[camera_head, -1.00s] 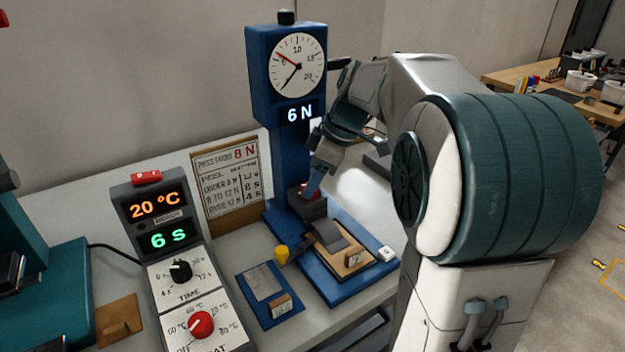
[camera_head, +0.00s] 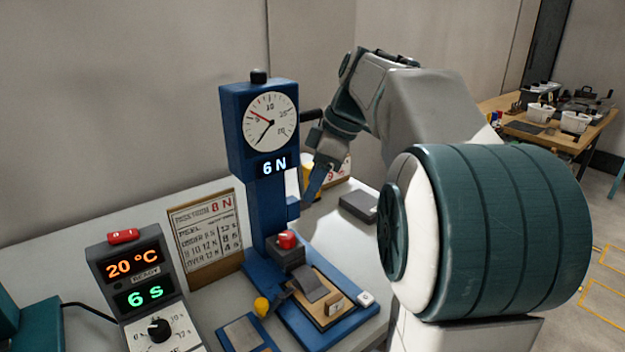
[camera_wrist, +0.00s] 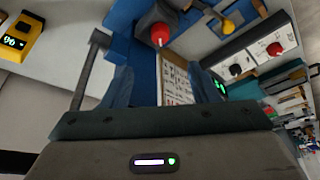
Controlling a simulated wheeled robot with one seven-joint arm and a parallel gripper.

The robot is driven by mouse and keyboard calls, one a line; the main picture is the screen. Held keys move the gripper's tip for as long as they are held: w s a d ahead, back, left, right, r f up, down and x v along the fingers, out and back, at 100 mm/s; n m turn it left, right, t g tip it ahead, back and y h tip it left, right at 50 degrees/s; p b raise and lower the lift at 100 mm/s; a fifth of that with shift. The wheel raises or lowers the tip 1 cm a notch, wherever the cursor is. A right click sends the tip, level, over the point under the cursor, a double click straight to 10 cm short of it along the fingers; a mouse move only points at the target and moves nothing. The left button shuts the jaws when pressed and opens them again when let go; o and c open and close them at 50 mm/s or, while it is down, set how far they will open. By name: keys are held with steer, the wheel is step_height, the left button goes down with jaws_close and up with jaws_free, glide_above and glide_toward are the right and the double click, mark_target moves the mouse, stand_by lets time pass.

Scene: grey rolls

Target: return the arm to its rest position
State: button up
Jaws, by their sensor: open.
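My gripper (camera_head: 312,182) is raised to the right of the blue test stand (camera_head: 263,200), pointing down. In the wrist view its two blue fingers (camera_wrist: 168,88) are apart with nothing between them. The stand carries a dial (camera_head: 271,122) and a display reading 6 N. A red knob (camera_head: 287,240) sits on a dark block on the stand, below and left of the fingers, and apart from them. The red knob also shows in the wrist view (camera_wrist: 160,34). My arm hides part of the bench at the right.
A grey control box (camera_head: 140,285) showing 20 °C and 6 s stands at the left. A notice board (camera_head: 207,235) leans by the wall. A dark grey block (camera_head: 358,207) lies on the bench under my arm. A blue plate (camera_head: 247,335) lies in front. A wooden table (camera_head: 560,135) stands far right.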

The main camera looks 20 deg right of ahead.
steer(key=s+a+f+m+h+p, duration=0.1)
steer(key=s+a+m+h+p, duration=0.1)
steer(key=s+m+p, duration=0.4)
steer(key=s+a+f+m+h+p, duration=0.2)
steer(key=s+m+p, duration=0.5)
steer(key=s, duration=0.5)
steer(key=shift+s+a+t+p, duration=0.25)
steer(key=shift+a+t+p, duration=0.15)
steer(key=shift+a+p, duration=0.25)
